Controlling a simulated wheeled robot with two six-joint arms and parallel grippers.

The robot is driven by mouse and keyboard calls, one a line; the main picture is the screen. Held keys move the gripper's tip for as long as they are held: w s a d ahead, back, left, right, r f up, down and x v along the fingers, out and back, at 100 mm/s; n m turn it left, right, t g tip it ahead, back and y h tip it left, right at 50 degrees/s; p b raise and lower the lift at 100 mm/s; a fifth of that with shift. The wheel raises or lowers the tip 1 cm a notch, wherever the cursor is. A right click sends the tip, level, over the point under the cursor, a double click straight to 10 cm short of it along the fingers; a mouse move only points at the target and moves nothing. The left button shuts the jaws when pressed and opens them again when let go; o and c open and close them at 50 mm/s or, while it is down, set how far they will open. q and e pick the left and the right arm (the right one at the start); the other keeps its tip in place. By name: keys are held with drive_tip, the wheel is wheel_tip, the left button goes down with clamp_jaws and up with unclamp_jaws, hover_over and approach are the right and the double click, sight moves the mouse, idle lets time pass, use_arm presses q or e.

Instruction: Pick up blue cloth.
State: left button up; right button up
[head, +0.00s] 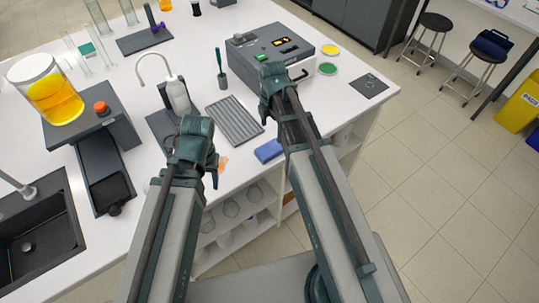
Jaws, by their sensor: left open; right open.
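A small folded blue cloth (269,151) lies flat near the front edge of the white bench, between my two arms. My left gripper (195,147) is to the left of the cloth, above the bench edge, apart from it and open. My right gripper (273,80) is beyond the cloth, in front of the grey machine, and is open with nothing seen in it. My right forearm passes close by the cloth's right end in the picture. The fingertips of both grippers are hard to make out.
An orange spill (222,163) is on the bench left of the cloth. A ribbed grey tray (234,121) lies behind it. The grey machine (270,55) is at the back. Glassware sits on shelves below the bench edge.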

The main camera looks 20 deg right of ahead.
drive_tip(key=b, duration=0.4)
hover_over(270, 148)
drive_tip(key=f, duration=0.5)
drive_tip(key=shift+d, duration=0.25)
drive_tip(key=f+b, duration=0.5)
drive_tip(key=shift+a+f, duration=0.1)
drive_tip(key=shift+a, duration=0.1)
drive_tip(key=shift+c, duration=0.2)
drive_tip(key=c, duration=1.2)
